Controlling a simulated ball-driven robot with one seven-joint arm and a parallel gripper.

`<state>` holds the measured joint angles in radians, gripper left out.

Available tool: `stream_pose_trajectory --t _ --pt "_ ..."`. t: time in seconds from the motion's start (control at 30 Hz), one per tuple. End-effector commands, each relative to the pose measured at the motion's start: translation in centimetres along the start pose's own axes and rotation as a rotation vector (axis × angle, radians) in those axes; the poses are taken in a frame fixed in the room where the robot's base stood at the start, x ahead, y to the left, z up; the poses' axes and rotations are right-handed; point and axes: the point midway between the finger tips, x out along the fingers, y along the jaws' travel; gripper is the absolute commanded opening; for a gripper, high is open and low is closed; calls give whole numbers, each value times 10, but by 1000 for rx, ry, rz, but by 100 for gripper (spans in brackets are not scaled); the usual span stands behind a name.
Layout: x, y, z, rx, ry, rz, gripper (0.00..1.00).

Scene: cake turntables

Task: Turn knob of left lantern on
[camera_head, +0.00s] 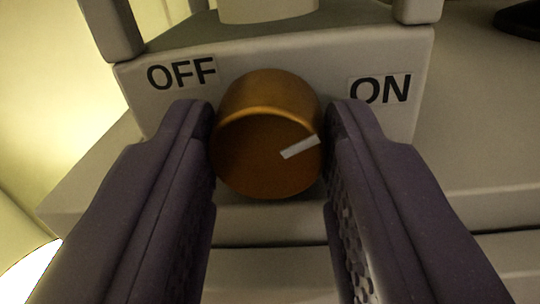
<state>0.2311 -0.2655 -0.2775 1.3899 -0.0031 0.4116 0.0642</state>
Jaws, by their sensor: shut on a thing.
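An orange-brown round knob (262,165) sits on the front of the lantern's pale base (300,58). A white pointer mark on the knob's face points right and slightly up, towards the ON label (380,89). The OFF label (181,74) is at the upper left of the knob. My gripper (270,150) has its two dark purple fingers on the left and right sides of the knob, shut on it. The upper part of the lantern is cut off by the top edge of the view.
Pale ledges lie below and beside the lantern base. A bright glow (30,275) shows at the lower left. A dark object (520,20) is at the top right corner. The pale surface to the right (480,130) is clear.

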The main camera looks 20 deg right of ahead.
Motion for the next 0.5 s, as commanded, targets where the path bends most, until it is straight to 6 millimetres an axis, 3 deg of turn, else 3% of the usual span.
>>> stream_pose_trajectory --t 0.5 --pt "0 0 1 166 7 3 7"
